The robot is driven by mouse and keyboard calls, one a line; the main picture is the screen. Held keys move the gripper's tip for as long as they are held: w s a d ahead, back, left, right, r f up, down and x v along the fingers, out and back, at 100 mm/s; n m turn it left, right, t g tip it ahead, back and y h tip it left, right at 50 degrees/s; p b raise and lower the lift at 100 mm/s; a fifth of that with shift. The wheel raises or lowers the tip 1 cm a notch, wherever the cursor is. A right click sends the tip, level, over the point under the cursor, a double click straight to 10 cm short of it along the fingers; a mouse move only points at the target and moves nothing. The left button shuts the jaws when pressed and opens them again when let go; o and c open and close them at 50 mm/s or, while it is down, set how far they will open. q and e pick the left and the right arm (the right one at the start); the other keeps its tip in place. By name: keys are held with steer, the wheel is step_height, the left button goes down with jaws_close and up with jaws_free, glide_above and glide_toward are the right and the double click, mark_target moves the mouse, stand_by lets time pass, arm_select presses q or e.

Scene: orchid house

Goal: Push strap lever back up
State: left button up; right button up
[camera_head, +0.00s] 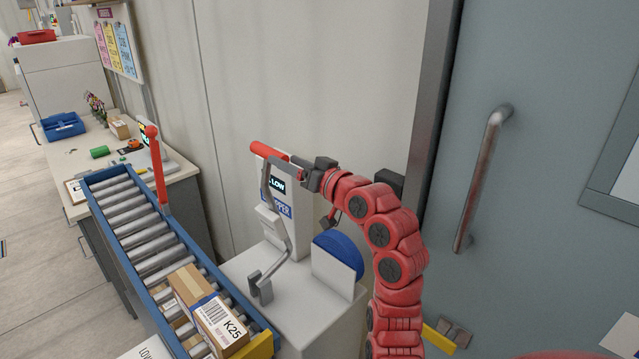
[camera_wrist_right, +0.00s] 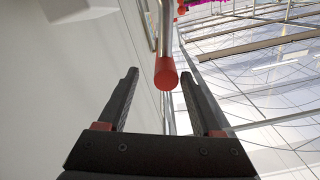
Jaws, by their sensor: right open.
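The strapping machine (camera_head: 295,205) is a pale box with a small dark display reading "LOW", standing on a grey cabinet by the wall. Its strap lever is a bent grey bar (camera_head: 290,240) with a red grip (camera_head: 268,151) near the machine's top. My right gripper (camera_head: 296,165) comes in from the right beside the red grip. In the right wrist view my right gripper (camera_wrist_right: 160,85) is open, and a red-ended rod (camera_wrist_right: 166,75) shows between its two fingers, with a gap on each side. Whether it touches either finger is not clear. My left gripper is out of view.
A blue-framed roller conveyor (camera_head: 150,240) carries a brown carton (camera_head: 205,305) marked K25. A workbench (camera_head: 65,165) is behind. A grey door with a handle (camera_head: 482,180) is at right. A blue reel (camera_head: 340,250) sits beside the machine.

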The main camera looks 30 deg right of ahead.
steer(key=b+v, duration=0.2)
steer(key=v, duration=0.8)
steer(key=shift+s, duration=0.2)
